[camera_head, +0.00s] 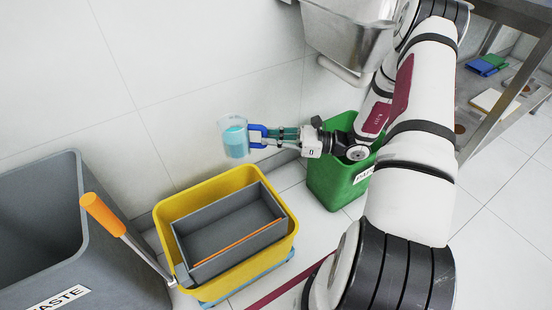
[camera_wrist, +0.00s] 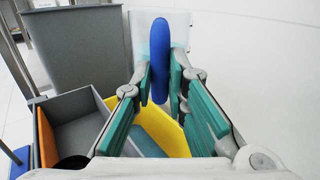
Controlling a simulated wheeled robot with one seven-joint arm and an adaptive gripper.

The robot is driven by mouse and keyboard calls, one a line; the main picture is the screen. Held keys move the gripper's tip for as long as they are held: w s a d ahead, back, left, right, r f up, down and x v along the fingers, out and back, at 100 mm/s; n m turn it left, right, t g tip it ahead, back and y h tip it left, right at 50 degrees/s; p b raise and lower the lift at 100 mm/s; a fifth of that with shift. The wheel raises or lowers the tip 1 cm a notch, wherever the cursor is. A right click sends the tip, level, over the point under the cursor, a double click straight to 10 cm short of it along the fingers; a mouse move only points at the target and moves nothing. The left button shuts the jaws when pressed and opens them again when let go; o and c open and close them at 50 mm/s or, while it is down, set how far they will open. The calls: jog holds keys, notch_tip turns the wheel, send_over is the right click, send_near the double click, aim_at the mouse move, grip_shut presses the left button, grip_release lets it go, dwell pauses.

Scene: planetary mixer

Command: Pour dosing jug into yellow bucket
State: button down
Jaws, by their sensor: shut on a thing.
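The dosing jug (camera_head: 234,138) is clear, with light blue contents, and my gripper (camera_head: 264,134) is shut on its blue handle. The jug is held in the air near the wall, above and behind the yellow bucket, and looks about upright. In the wrist view the blue handle (camera_wrist: 159,60) sits between my gripper's fingers (camera_wrist: 160,80), and the pale jug body shows behind it. The yellow bucket (camera_head: 285,227) stands on the floor, with a grey wringer insert in it. In the wrist view part of its yellow wall (camera_wrist: 150,125) shows below the fingers.
A grey waste bin (camera_head: 30,240) stands left of the bucket, with an orange-gripped lever (camera_head: 103,214) between them. A green bin (camera_head: 322,190) stands to the right, beneath my arm. A steel vessel (camera_head: 350,38) hangs above. The tiled wall is close behind the jug.

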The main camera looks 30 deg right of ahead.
jog(key=f, duration=0.1)
jog(key=b, duration=0.1)
jog(key=s+d+f, duration=0.1)
jog(key=shift+f+n+g+y, duration=0.3)
jog(key=shift+g, duration=0.1)
jog(key=shift+s+d+r+g+h+p, duration=0.15)
jog(key=shift+g+h+p, duration=0.4)
jog(key=shift+p, duration=0.7)
jog(key=shift+s+d+r+g+h+p, duration=0.1)
jog(key=shift+r+g+h+p, duration=0.15)
jog(key=shift+h+p, duration=0.75)
jog(key=shift+y, duration=0.25)
jog(key=shift+r+g+h+p, duration=0.45)
jog(key=shift+r+p, duration=0.25)
jog(key=shift+p, duration=0.8)
